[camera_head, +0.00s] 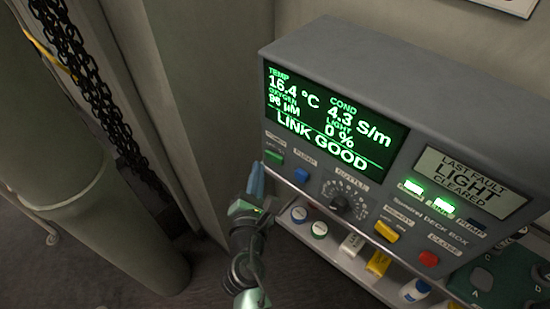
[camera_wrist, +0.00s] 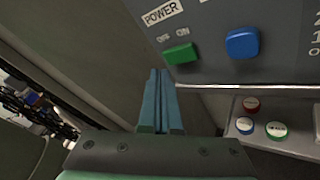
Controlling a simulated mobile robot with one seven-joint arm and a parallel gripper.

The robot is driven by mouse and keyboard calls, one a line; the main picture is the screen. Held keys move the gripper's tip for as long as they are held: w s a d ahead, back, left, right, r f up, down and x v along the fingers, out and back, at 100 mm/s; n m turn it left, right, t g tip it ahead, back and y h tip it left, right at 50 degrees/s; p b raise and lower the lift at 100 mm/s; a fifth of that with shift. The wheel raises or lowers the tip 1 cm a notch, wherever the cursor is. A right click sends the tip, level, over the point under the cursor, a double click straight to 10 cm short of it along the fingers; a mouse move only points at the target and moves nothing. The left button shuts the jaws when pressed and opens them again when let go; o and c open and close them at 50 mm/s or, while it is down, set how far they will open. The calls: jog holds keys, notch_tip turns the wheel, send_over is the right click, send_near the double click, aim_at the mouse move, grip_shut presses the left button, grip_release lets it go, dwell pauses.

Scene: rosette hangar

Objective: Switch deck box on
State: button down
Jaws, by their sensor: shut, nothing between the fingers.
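The deck box (camera_head: 400,85) is a grey panel box mounted at the right in the head view. Its green screen (camera_head: 330,118) is lit and reads "LINK GOOD". The green power switch (camera_head: 275,156) is at the box's left end; in the wrist view the green switch (camera_wrist: 180,54) sits below the "POWER" label, with small on and off marks above it. My gripper (camera_head: 256,180) is shut and empty, just below the power switch. In the wrist view the blue fingers of my gripper (camera_wrist: 161,85) lie together, left of and below the green switch. I cannot tell whether they touch the box.
A blue button (camera_head: 301,175) is right of the switch, then a dial (camera_head: 340,203), a yellow switch (camera_head: 387,231) and a red button (camera_head: 429,258). A shelf below holds small round caps (camera_head: 319,229) and bottles. A large pipe (camera_head: 90,200) and chains (camera_head: 95,80) stand left.

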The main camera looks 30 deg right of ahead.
jog(key=shift+s+a+f, duration=0.1)
jog(key=shift+s+a, duration=0.1)
jog(key=shift+a, duration=0.9)
jog(key=w+a+r+m+t+y, duration=0.1)
jog(key=w+a+r+m+t, duration=0.15)
jog(key=r+m, duration=0.9)
jog(key=w+a+r+m+t+y, duration=0.1)
jog(key=a+r+m+t, duration=0.25)
jog(key=r, duration=1.75)
jog(key=s+a+r+m+t+y, duration=0.3)
jog(key=s+r, duration=0.4)
jog(key=r, duration=0.4)
jog(key=s+a+r+m+t+y, duration=0.4)
jog(key=s+a+r, duration=0.2)
jog(key=r, duration=0.5)
jog(key=shift+s+a+t, duration=0.2)
jog(key=shift+s+t, duration=0.1)
jog(key=shift+s, duration=0.45)
jog(key=shift+r, duration=0.1)
